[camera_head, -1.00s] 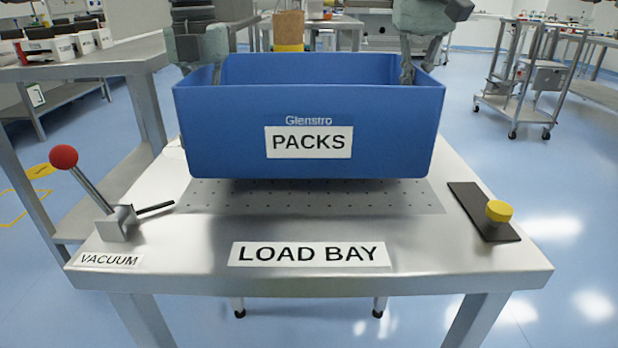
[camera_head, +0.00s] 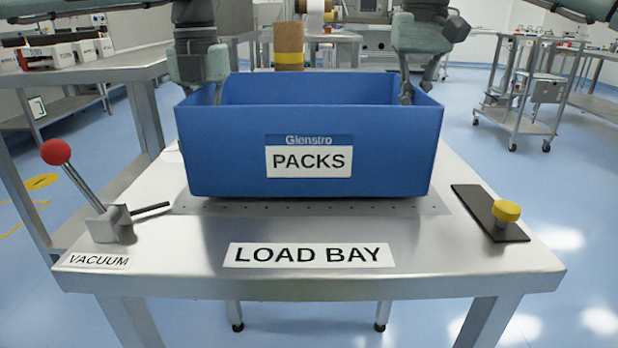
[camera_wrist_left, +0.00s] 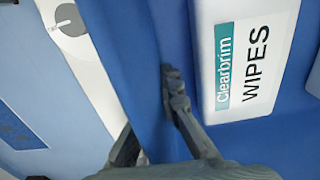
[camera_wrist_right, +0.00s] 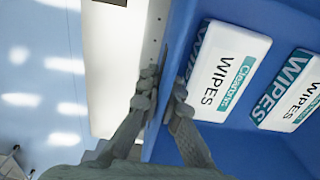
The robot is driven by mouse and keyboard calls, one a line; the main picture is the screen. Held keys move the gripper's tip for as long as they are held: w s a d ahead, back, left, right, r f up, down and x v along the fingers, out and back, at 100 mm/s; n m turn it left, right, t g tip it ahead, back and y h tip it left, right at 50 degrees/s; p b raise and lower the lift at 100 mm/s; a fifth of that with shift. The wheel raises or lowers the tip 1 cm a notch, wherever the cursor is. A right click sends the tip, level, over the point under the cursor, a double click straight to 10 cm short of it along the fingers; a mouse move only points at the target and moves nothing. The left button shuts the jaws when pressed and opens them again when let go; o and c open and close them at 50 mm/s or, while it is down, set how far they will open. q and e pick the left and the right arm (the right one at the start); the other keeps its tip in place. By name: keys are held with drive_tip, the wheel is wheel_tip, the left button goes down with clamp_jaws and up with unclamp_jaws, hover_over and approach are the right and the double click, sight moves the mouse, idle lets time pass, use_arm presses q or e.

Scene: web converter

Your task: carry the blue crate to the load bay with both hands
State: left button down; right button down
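The blue crate (camera_head: 225,150) with a PACKS label is level over the perforated plate of the steel load bay table (camera_head: 310,222), behind the LOAD BAY label (camera_head: 308,255). Its underside is at or just above the plate; I cannot tell if it touches. My left gripper (camera_head: 201,88) is shut on the crate's left wall, one finger inside and one outside, as the left wrist view (camera_wrist_left: 150,125) shows. My right gripper (camera_head: 416,88) is shut on the right wall the same way, seen in the right wrist view (camera_wrist_right: 163,92). White WIPES packs (camera_wrist_right: 228,72) lie inside the crate.
A red-knobbed vacuum lever (camera_head: 75,178) stands at the table's left. A yellow knob (camera_head: 507,211) on a dark plate (camera_head: 485,208) is at the right. The table's front strip is clear. A side bench (camera_head: 100,62) stands at left, a wheeled cart (camera_head: 520,110) at back right.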

use_arm(q)
drive_tip(key=shift+f+b, duration=0.55)
drive_tip(key=shift+f, duration=0.2)
use_arm(e)
drive_tip(key=shift+f, duration=0.7)
use_arm(q)
drive_tip(key=c, duration=2.2)
unclamp_jaws()
drive_tip(key=shift+f, duration=0.2)
use_arm(e)
drive_tip(key=c, duration=2.2)
unclamp_jaws()
drive_tip(key=shift+f, duration=0.25)
use_arm(q)
drive_tip(key=shift+o, duration=1.3)
drive_tip(key=shift+r, duration=0.15)
use_arm(e)
drive_tip(key=shift+o, duration=1.3)
drive_tip(key=shift+r, duration=0.15)
use_arm(q)
drive_tip(key=shift+o, duration=1.1)
use_arm(e)
drive_tip(key=shift+o, duration=1.1)
use_arm(q)
wheel_tip(320, 180, up, 12)
drive_tip(key=shift+f, duration=0.1)
use_arm(e)
drive_tip(key=shift+r, duration=0.1)
wheel_tip(320, 180, up, 12)
drive_tip(key=shift+f, duration=0.1)
